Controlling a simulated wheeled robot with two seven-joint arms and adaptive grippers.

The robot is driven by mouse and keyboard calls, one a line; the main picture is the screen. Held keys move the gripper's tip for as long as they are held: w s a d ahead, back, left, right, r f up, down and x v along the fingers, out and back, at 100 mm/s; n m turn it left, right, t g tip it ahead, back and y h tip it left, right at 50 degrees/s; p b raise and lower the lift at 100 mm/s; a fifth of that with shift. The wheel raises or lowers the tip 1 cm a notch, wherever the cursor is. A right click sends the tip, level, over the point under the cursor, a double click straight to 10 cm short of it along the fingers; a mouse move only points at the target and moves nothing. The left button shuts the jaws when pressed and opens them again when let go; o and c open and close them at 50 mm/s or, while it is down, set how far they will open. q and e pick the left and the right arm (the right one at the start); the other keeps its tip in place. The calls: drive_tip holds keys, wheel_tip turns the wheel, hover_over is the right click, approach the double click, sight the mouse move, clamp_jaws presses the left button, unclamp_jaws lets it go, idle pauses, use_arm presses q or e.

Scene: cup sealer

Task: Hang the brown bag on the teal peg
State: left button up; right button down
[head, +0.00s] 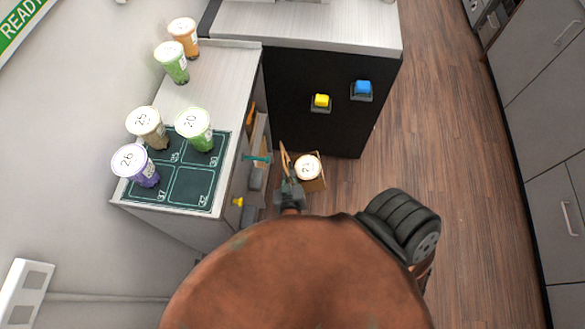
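The brown bag (318,184) is low beside the counter's side, with a white-lidded cup (307,167) inside it. Its upright brown handle side (286,158) faces the counter. The teal peg (258,157) sticks out from the counter's side, a little left of the bag and apart from it. My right gripper (290,186) is at the bag's left edge and appears shut on its handle; the fingertips are small and partly hidden. My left gripper is not in view.
A yellow peg (320,102) and a blue peg (362,89) are on the black panel. Another yellow peg (238,201) is on the counter's side. Several numbered cups stand on the counter, some on a dark green mat (190,186). Wooden floor (430,120) is clear at right.

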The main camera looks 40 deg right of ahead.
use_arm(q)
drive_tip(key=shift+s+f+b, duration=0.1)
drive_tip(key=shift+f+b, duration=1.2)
use_arm(e)
drive_tip(key=w+a+f, duration=0.2)
drive_tip(key=w+a, duration=0.2)
drive_tip(key=w, duration=0.1)
drive_tip(key=shift+w+a+f, duration=0.15)
drive_tip(key=shift+w+a, duration=0.15)
drive_tip(key=shift+a, duration=0.1)
drive_tip(key=c, duration=2.1)
unclamp_jaws()
drive_tip(key=shift+f, duration=0.1)
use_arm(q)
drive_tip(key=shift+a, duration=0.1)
use_arm(e)
drive_tip(key=shift+f, duration=0.1)
